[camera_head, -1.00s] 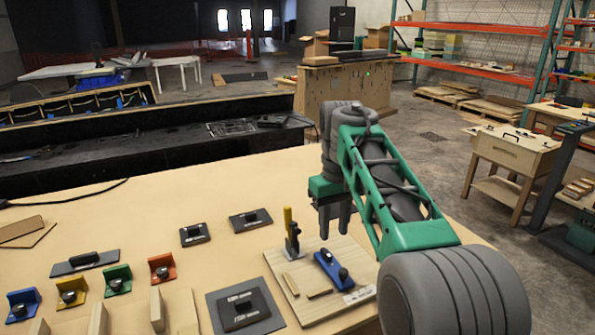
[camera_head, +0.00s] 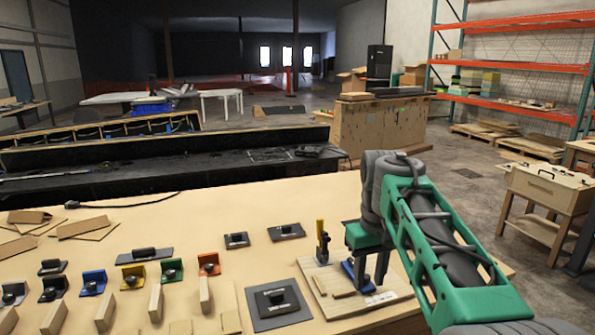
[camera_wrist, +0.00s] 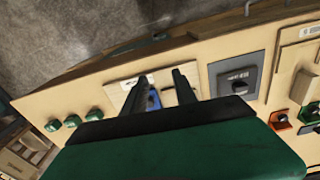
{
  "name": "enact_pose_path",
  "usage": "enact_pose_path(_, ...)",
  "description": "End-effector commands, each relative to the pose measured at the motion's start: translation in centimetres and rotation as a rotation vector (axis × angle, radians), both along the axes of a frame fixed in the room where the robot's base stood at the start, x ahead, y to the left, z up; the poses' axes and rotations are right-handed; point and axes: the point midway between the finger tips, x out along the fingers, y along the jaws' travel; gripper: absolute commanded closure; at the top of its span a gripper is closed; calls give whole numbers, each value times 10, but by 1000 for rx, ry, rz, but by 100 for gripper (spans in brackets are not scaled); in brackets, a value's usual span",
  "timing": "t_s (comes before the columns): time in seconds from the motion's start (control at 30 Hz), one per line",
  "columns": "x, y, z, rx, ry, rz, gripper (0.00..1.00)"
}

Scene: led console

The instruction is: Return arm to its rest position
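My gripper (camera_head: 370,272) hangs at the right part of the table, over the wooden board with the yellow-handled lever (camera_head: 322,243) and the blue device (camera_head: 352,275). Its two dark fingers point down and stand apart with nothing visible between them. In the wrist view my gripper (camera_wrist: 160,84) also shows its fingers spread, with the blue device (camera_wrist: 154,100) seen beyond the gap, below it. The fingers partly hide the blue device in the head view. My green and grey arm reaches in from the lower right.
The wooden table (camera_head: 150,215) holds a dark square panel (camera_head: 278,304), small dark switches (camera_head: 286,231) and a row of coloured knobs including an orange one (camera_head: 209,264). Green buttons (camera_wrist: 73,121) show in the wrist view. A black bench (camera_head: 200,170) stands behind the table.

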Motion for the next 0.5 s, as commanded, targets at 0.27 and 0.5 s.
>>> enact_pose_path(0.27,-41,1,-14,4,-60,-57,66)
enact_pose_path(0.5,-110,1,-55,19,-154,-147,66)
